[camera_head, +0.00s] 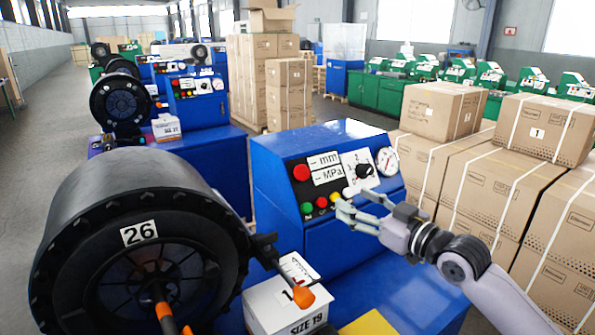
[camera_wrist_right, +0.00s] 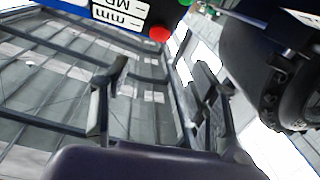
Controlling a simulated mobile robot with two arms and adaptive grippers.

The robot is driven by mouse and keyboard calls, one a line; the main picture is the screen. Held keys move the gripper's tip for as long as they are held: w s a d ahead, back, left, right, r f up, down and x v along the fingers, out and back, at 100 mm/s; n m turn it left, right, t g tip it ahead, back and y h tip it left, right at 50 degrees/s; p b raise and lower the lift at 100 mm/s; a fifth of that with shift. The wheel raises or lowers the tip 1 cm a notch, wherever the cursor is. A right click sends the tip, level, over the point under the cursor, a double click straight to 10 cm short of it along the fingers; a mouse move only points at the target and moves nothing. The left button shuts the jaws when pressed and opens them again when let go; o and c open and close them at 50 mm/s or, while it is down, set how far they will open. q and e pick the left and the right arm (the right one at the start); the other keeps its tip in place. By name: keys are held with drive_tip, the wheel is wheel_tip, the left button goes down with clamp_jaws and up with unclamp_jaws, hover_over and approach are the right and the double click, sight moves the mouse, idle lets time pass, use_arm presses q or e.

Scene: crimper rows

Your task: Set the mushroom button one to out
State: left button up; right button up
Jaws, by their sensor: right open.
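The blue control panel (camera_head: 275,160) of the near machine carries a large red mushroom-style button (camera_head: 301,172) at its upper left. I cannot tell whether it is in or out. It also shows at the top of the right wrist view (camera_wrist_right: 160,34), beside the mm/MPa label (camera_wrist_right: 122,14). My right gripper (camera_head: 352,204) is open and empty in front of the panel, to the right of and below the red button, near the small yellow button (camera_head: 336,197). Its fingers show spread in the right wrist view (camera_wrist_right: 155,100). My left gripper is not in view.
Small green (camera_head: 307,208) and red (camera_head: 321,202) buttons, a black knob (camera_head: 364,170) and a gauge (camera_head: 387,160) share the panel. A large black crimper head (camera_head: 140,205) marked 26 stands left. A white box (camera_head: 275,305) is below. Cartons (camera_head: 490,195) stand right.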

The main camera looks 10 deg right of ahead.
drive_tip(key=p, duration=0.5)
approach(305, 173)
drive_tip(key=x, duration=0.7)
drive_tip(key=shift+w+a+r, duration=0.1)
drive_tip(key=shift+w+a, duration=0.1)
drive_tip(key=shift+a, duration=0.05)
drive_tip(key=shift+w+a, duration=0.2)
drive_tip(key=shift+w, duration=0.25)
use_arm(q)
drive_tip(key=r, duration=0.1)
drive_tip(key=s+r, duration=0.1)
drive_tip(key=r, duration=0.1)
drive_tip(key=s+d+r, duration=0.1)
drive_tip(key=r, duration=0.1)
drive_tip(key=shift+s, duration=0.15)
use_arm(e)
drive_tip(key=shift+c, duration=0.2)
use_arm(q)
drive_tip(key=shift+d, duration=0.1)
use_arm(e)
clamp_jaws()
